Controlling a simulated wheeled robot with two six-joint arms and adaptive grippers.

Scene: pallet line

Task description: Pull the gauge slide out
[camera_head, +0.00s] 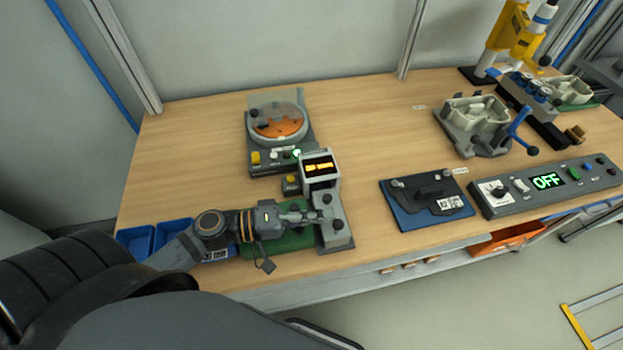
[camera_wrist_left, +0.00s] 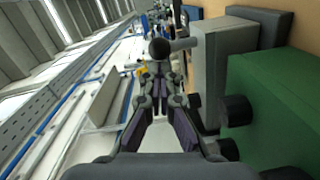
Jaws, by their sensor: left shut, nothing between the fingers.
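The gauge (camera_head: 333,215) is a grey unit near the table's front edge. It has a tilted display (camera_head: 320,168) with orange marks and dark round knobs on its body. I cannot tell for sure which part is the slide. My left gripper (camera_head: 312,217) reaches in from the left, over the green block (camera_head: 287,244), with its tips beside the gauge's grey body. In the left wrist view the fingers (camera_wrist_left: 160,72) are shut and empty. A black ball knob (camera_wrist_left: 159,48) on a short rod shows just past the tips, beside a grey block (camera_wrist_left: 222,75). Contact is unclear.
Blue bins (camera_head: 135,241) stand at the left by my arm. A bowl feeder (camera_head: 279,121) is behind the gauge. The table between gauge and blue plate is clear.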

